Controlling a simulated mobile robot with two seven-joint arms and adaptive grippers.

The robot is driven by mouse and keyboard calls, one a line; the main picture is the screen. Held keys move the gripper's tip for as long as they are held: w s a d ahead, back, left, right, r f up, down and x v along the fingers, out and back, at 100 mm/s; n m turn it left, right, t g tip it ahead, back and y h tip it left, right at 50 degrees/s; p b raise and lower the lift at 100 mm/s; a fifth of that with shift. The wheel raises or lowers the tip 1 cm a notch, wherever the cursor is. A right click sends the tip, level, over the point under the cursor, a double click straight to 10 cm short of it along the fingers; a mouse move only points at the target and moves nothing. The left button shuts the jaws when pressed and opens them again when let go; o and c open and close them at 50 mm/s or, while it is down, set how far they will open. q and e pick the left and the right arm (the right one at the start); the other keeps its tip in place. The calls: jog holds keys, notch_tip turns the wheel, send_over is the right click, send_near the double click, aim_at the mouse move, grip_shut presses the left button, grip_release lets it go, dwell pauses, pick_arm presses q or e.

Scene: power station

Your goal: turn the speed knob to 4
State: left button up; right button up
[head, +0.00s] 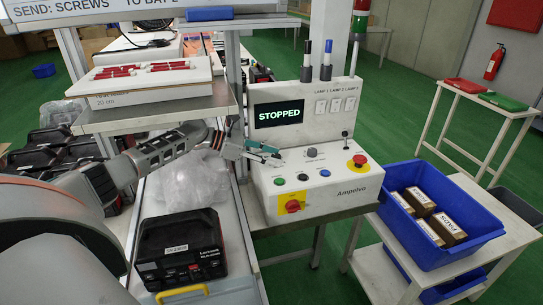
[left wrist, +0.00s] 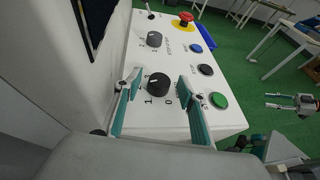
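A white control panel (head: 315,175) with a screen reading STOPPED stands right of my left arm. In the left wrist view, a black knob (left wrist: 158,84) with numbers such as 0, 1 and 2 around it lies between the fingers of my left gripper (left wrist: 158,100). The fingers are apart on either side of it, with gaps. A grey knob (left wrist: 154,38) sits farther along the panel, also in the head view (head: 312,152). I cannot read which is labelled speed. In the head view my left gripper (head: 262,153) covers the black knob. My right gripper (left wrist: 283,102) is apart from the panel, its fingers spread.
A blue crate (head: 470,246) stands on a cart to the right. A shelf (head: 160,114) is above my left arm.

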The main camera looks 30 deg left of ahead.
pick_arm(q)
jog(key=shift+s+a+r, duration=0.2)
jog(key=shift+s+a, duration=0.1)
jog(key=shift+a, duration=0.05)
jog(key=s+a, duration=0.8)
jog(key=a, duration=0.1)
jog(key=shift+a, duration=0.15)
